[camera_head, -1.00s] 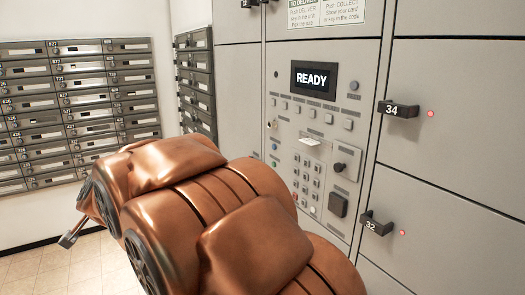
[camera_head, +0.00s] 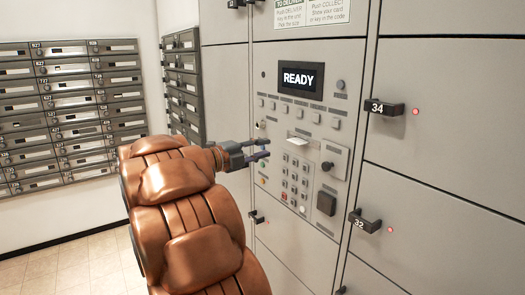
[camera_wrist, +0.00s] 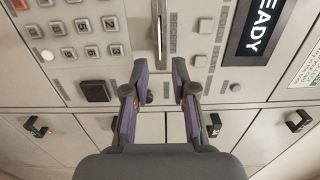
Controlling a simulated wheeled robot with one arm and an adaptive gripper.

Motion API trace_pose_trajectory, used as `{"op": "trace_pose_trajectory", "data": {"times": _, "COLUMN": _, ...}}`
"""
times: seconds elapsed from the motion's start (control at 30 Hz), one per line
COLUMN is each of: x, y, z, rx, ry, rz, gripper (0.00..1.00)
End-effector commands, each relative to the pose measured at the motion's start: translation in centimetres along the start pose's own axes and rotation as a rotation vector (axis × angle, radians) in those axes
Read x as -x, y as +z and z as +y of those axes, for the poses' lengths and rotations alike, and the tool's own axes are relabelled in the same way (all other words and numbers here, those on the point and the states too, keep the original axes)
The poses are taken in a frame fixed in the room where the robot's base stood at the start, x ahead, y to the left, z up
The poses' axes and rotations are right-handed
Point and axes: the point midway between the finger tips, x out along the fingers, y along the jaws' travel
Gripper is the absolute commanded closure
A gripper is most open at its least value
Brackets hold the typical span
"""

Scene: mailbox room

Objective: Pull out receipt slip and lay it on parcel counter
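The receipt slip (camera_head: 298,141) is a small white tab sticking out of the grey locker control panel (camera_head: 263,85), below the READY screen. In the wrist view the slip (camera_wrist: 160,33) is a thin pale strip beside the RECEIPT label, ahead of my fingers and roughly in line with the gap between them. My gripper (camera_head: 267,153) is in front of the panel, to the left of the slip and slightly lower in the head view. In the wrist view my gripper (camera_wrist: 159,68) is open, with nothing held between its purple-sided fingers. I see no parcel counter in either view.
Locker handles 34 (camera_head: 385,108) and 32 (camera_head: 364,222) jut out on the right. Mailboxes (camera_head: 70,125) line the left wall. Tiled floor (camera_head: 75,267) is clear at lower left.

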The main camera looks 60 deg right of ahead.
Motion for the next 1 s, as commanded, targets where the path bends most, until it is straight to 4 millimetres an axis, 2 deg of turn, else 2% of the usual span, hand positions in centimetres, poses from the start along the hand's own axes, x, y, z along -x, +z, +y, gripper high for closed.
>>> {"op": "trace_pose_trajectory", "data": {"times": 0.1, "x": -0.6, "y": -0.8, "z": 0.1, "rx": -0.004, "ry": 0.000, "rz": 0.035, "gripper": 0.74}}
{"op": "trace_pose_trajectory", "data": {"times": 0.27, "x": -1.5, "y": -0.8, "z": 0.1, "rx": -0.003, "ry": 0.000, "rz": 0.035, "gripper": 0.74}}
{"op": "trace_pose_trajectory", "data": {"times": 0.87, "x": -7.2, "y": -1.0, "z": 0.0, "rx": -0.002, "ry": -0.001, "rz": 0.033, "gripper": 0.74}}
{"op": "trace_pose_trajectory", "data": {"times": 1.0, "x": -8.5, "y": -0.9, "z": 0.4, "rx": -0.003, "ry": 0.004, "rz": 0.030, "gripper": 0.74}}
